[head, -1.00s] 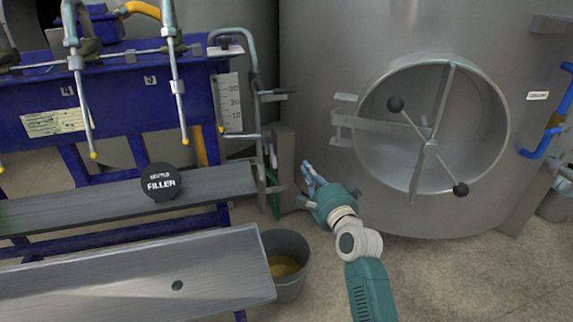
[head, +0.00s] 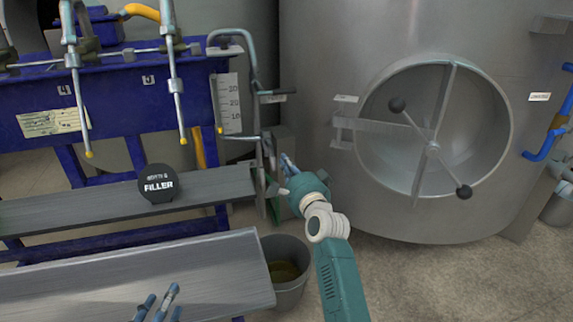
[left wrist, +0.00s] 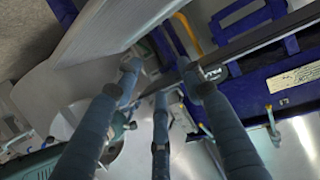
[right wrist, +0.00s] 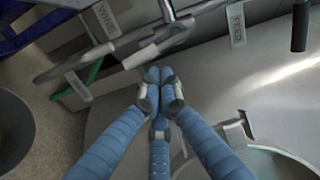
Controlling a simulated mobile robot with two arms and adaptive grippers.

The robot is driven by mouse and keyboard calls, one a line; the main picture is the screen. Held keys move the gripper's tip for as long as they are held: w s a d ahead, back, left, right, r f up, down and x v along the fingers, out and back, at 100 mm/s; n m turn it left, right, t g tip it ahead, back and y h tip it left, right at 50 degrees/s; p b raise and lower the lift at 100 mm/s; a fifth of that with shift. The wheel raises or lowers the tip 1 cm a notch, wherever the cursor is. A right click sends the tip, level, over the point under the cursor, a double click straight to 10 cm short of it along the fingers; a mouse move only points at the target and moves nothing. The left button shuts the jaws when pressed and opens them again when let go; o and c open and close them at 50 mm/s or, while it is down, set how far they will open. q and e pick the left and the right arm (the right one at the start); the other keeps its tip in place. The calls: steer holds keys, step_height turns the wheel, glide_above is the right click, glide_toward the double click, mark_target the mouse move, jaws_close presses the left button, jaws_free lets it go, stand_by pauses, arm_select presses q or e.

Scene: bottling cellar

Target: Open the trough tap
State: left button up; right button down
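Metal pipes and lever handles (head: 262,145) stand at the right end of the blue filler (head: 120,100). In the right wrist view a metal handle (right wrist: 155,45) lies just beyond my fingertips, among tags; one reads FEED (right wrist: 236,25), and another tag (right wrist: 78,85) is unreadable. I cannot tell which handle is the trough tap. My right gripper (head: 287,162) is beside these handles, its fingertips (right wrist: 158,88) drawn together with nothing visible between them. My left gripper (head: 157,303) is low over the front metal tray, its fingers (left wrist: 160,90) spread and empty.
A large steel tank with a round door (head: 432,130) stands right of my right arm. The long metal tray (head: 200,270) fills the front left; a black FILLER sign (head: 158,184) stands on the shelf behind.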

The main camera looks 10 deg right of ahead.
arm_select(q)
steer(key=s+a+f+g+y+p, duration=0.1)
steer(key=s+a+f+g, duration=0.1)
steer(key=s+f, duration=0.3)
steer(key=s+a+f+g+p, duration=0.1)
steer(key=s+a+f+g, duration=0.1)
steer(key=s+f+g, duration=0.2)
steer(key=shift+s+a+f+g+y+p, duration=0.3)
steer(key=shift+s+f+y, duration=0.1)
steer(key=shift+s+f, duration=0.35)
arm_select(e)
steer(key=shift+a+f+m, duration=0.1)
steer(key=shift+a+m, duration=0.3)
steer(key=shift+a, duration=0.35)
arm_select(q)
steer(key=shift+w+f, duration=0.1)
